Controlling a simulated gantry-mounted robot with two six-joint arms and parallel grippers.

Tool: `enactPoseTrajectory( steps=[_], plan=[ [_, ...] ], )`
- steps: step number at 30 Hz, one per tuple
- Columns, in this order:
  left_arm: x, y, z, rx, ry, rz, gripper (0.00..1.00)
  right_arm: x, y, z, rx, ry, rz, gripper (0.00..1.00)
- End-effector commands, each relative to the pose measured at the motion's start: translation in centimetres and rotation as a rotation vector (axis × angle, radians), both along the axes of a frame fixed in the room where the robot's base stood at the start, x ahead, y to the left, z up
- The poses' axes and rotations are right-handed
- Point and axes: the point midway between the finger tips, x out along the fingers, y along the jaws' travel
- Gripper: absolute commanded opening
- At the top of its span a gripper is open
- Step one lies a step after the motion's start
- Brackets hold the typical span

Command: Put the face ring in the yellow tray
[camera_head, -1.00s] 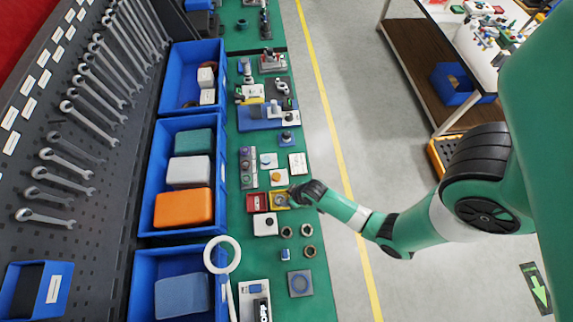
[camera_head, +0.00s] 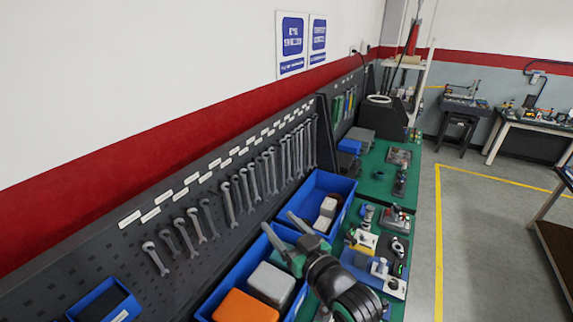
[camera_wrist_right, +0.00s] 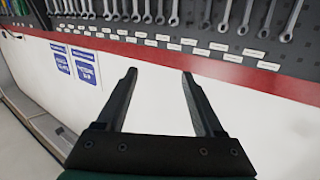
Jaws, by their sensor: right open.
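My right gripper (camera_head: 278,219) is raised in front of the tool panel, above the blue bins. Its two fingers are spread. The right wrist view shows the same open fingers (camera_wrist_right: 158,75) with nothing between them, against the white wall and the wrench panel. The face ring and the yellow tray are not visible in either current view. The front part of the green bench is out of frame or behind my right arm. My left gripper is not in view.
Blue bins (camera_head: 335,178) hold a grey box (camera_head: 271,283) and an orange box (camera_head: 245,306). Wrenches (camera_head: 249,190) hang on the dark panel. Small fixtures (camera_head: 397,220) stand on the green bench (camera_head: 377,183).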

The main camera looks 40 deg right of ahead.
Motion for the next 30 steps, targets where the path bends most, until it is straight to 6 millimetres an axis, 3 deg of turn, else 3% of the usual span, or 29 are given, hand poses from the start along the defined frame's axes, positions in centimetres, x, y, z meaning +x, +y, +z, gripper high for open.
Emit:
enactPoseTrajectory(
  steps=[1,3,6,9,12,14,23,30],
  plan=[
    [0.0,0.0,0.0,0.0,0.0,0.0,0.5,0.0,1.9,6.3,-0.021,-0.131,0.034,0.69],
    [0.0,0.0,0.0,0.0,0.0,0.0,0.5,-1.3,4.4,14.1,-0.042,-0.305,0.079,0.69],
    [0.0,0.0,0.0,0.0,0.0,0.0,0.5,-5.0,7.6,23.9,-0.059,-0.542,0.136,0.69],
    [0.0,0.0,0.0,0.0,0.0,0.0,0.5,-9.4,9.9,30.6,-0.064,-0.731,0.177,0.69],
    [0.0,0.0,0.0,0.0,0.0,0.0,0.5,-12.7,11.0,34.2,-0.063,-0.848,0.201,0.69],
    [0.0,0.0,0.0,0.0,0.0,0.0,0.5,-13.7,11.3,35.2,-0.062,-0.882,0.208,0.69],
    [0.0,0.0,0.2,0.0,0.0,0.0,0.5,-14.1,11.4,35.7,-0.062,-0.894,0.21,0.69],
    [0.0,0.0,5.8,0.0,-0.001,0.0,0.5,-14.0,11.4,41.2,-0.061,-0.892,0.209,0.69]
  ],
)
